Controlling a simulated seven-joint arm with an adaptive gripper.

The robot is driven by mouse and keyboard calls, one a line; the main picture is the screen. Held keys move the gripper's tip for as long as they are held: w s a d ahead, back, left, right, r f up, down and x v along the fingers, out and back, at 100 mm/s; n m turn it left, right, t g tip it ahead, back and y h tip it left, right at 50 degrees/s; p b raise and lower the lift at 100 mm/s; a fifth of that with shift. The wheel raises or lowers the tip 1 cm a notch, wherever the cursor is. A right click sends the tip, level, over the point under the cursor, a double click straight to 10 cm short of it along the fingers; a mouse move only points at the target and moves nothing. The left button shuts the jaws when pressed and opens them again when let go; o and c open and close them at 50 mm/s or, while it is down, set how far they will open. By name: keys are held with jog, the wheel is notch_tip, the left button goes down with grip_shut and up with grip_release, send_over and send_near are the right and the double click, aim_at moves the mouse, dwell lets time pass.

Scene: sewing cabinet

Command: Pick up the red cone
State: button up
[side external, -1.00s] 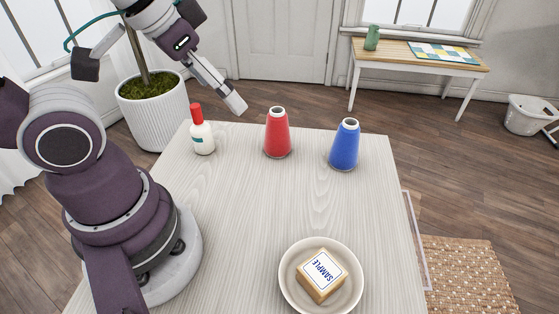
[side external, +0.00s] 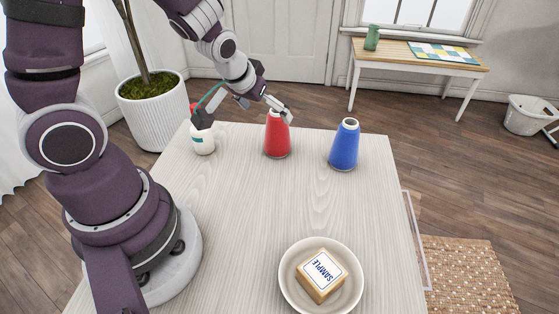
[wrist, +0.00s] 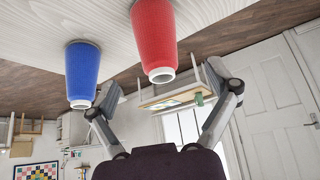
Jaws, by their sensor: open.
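The red cone (side external: 277,138) stands upright near the far edge of the table, between the white bottle and the blue cone. In the wrist view the red cone (wrist: 153,38) hangs at upper middle, its narrow white-rimmed top toward my gripper. My gripper (wrist: 168,82) is open, its two fingers spread apart with nothing held. In the side view my gripper (side external: 284,112) is at the height of the cone's top, with a finger just to the right of and overlapping it. I cannot tell whether it touches.
The blue cone (side external: 345,145) stands close on the right; it also shows in the wrist view (wrist: 82,72). A white bottle (side external: 203,140) stands on the left, partly hidden by my arm. A plate (side external: 290,286) holding a SAMPLE block (side external: 321,275) sits at the front. The table middle (side external: 250,205) is clear.

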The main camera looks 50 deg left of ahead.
aim_at(274, 122)
jog(key=x, duration=0.7)
jog(key=shift+d+f, duration=0.15)
jog(key=c, duration=1.3)
jog(key=shift+o, duration=0.2)
